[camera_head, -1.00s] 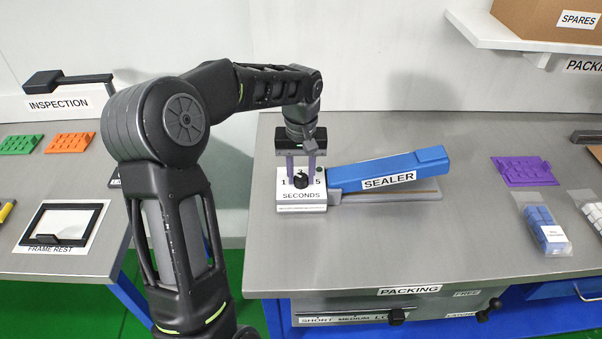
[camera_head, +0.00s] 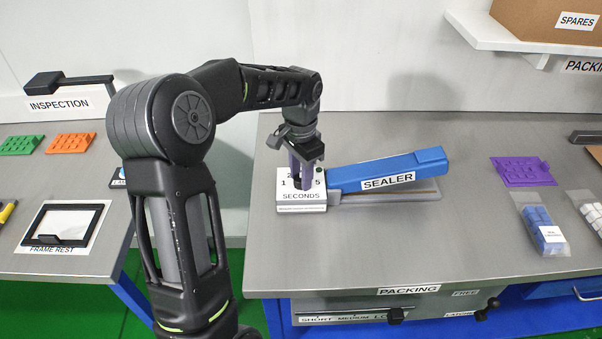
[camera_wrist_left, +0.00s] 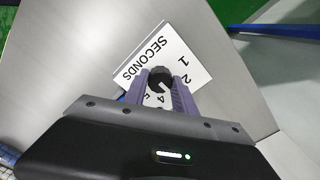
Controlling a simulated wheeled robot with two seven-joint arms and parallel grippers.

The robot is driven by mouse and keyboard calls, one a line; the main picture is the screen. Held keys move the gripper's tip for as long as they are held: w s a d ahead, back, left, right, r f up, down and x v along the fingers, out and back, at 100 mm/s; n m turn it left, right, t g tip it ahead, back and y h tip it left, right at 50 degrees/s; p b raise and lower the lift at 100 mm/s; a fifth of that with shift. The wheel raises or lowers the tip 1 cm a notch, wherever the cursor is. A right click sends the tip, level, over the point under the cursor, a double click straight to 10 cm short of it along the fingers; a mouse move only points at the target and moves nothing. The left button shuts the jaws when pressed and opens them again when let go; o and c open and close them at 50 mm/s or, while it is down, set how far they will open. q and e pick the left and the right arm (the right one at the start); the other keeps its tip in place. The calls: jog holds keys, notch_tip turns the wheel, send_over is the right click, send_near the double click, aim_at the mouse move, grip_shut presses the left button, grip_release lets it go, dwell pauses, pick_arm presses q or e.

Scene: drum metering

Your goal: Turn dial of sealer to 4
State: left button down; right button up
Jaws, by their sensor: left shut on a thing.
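The sealer (camera_head: 385,171) has a blue arm and a white dial box (camera_head: 301,205) marked SECONDS. My left gripper (camera_head: 301,183) points down over the box, its purple fingers shut on the dial. In the left wrist view the black round dial (camera_wrist_left: 159,76) sits between the fingertips (camera_wrist_left: 160,83). The numbers 1, 2, 4 and 5 show around it; 3 is hidden or unclear. A pale mark on the dial's edge appears to face the 4 side, but its exact setting is hard to read. My right gripper is not in view.
The packing table (camera_head: 400,245) is clear in front of the sealer. A purple tray (camera_head: 524,171) and bagged blue blocks (camera_head: 544,228) lie to the right. The inspection table (camera_head: 60,262) with a frame rest stands left, across a gap.

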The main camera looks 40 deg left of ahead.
pick_arm(q)
jog(key=m, duration=0.4)
jog(key=shift+m, duration=0.3)
jog(key=shift+m+p, duration=0.45)
jog(key=shift+m, duration=1.25)
jog(key=c, duration=1)
grip_release()
jog(key=shift+r, duration=0.1)
notch_tip(320, 180, up, 8)
jog(key=shift+f+b, duration=0.2)
jog(key=shift+b, duration=0.25)
